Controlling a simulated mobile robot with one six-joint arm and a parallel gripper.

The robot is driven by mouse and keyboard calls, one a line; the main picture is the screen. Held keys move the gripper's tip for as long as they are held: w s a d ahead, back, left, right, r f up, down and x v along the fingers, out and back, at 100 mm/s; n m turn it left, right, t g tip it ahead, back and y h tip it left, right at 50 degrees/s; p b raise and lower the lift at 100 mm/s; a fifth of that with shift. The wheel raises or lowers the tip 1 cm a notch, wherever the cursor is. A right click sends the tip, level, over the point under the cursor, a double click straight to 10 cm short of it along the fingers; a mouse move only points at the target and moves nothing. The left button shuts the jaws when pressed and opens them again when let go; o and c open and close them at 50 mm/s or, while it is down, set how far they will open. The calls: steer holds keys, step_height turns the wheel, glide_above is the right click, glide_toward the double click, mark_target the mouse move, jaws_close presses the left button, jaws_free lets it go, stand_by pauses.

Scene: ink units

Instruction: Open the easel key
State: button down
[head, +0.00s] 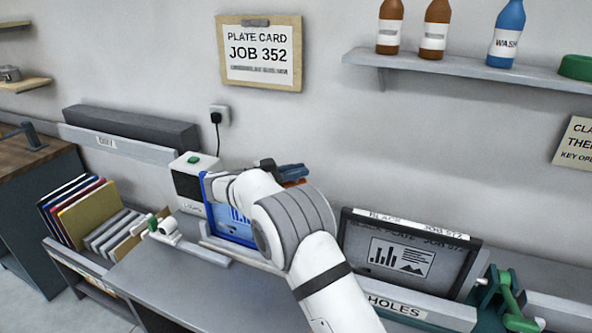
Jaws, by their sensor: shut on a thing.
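My gripper (213,188) is at the top left of a blue-framed plate (232,225) and looks shut on it. My white arm hides the fingertips and the plate's right part. The plate stands tilted at a pale ledge (243,254). A dark-framed plate marked BLACK, JOB 352 (352,258) stands upright on the right, behind a strip marked HOLES (392,304). A green lever on a green clamp (508,300), apart from my gripper, is beside it. I cannot tell whether this is the easel key. A white fitting with a green end (160,228) lies left of the blue-framed plate.
Several upright boards and folders (92,212) fill a rack on the left. A white-topped box with a green button (190,165) stands against the wall. The grey worktop (165,280) is clear at front left. Bottles stand on the upper shelf (450,63).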

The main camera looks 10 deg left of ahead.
steer(key=shift+r, duration=0.15)
steer(key=c, duration=1.4)
jaws_free()
steer(key=shift+o, duration=0.2)
steer(key=shift+a, duration=0.1)
steer(key=shift+s+a+f, duration=0.15)
steer(key=shift+a+f, duration=0.05)
steer(key=b+v, duration=0.2)
steer(key=v, duration=0.4)
steer(key=shift+s+a+b, duration=0.2)
steer(key=shift+b, duration=0.1)
steer(key=shift+s+a+r, duration=0.1)
steer(key=shift+s+a, duration=0.1)
steer(key=shift+a, duration=0.1)
steer(key=shift+c, duration=0.2)
